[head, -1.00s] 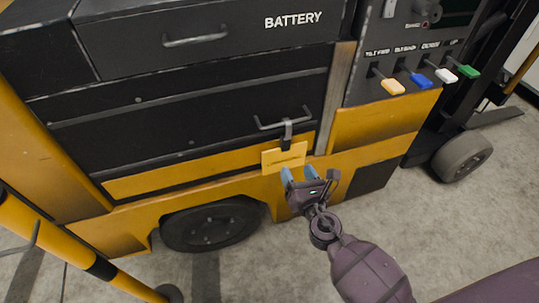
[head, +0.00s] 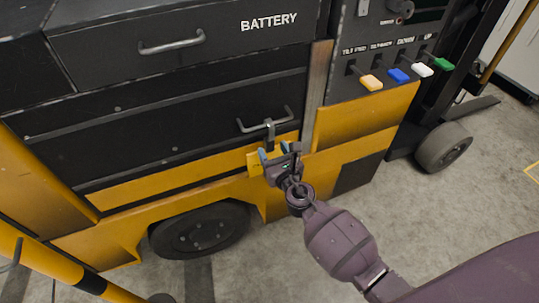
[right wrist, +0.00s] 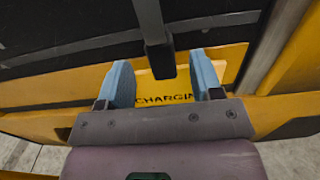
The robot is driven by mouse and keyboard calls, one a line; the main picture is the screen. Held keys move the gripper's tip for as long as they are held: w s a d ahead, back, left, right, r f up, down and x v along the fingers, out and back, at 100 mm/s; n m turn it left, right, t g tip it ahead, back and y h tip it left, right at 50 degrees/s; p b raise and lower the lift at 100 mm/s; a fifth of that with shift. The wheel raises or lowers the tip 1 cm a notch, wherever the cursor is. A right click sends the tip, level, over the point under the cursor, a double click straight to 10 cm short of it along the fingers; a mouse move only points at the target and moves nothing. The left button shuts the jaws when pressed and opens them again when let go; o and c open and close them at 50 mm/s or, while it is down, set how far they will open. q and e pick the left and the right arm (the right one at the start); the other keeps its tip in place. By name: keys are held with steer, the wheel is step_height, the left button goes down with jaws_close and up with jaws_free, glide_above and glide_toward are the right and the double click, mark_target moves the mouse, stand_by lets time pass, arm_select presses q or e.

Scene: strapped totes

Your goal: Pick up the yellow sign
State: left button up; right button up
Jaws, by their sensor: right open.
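The yellow sign (head: 254,163) hangs from a dark hook on the handle (head: 264,121) of the forklift's lower black panel. In the head view my right gripper (head: 275,152) covers much of the sign. In the right wrist view the sign (right wrist: 160,90) shows the letters "CHARGIN", with the rest hidden. The dark hook strap (right wrist: 156,40) comes down to its top. My right gripper's blue fingers (right wrist: 164,82) are open, one on each side of the sign's middle, with nothing gripped. My left gripper is not in view.
The forklift body (head: 360,125) fills the area behind the sign. Coloured levers (head: 397,74) stick out at upper right. A black wheel (head: 200,230) is below, and a yellow and black post (head: 60,270) stands at lower left.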

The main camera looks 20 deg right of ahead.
mark_target(271, 145)
steer(key=shift+w+r, duration=0.1)
steer(key=shift+w, duration=1.55)
jaws_close()
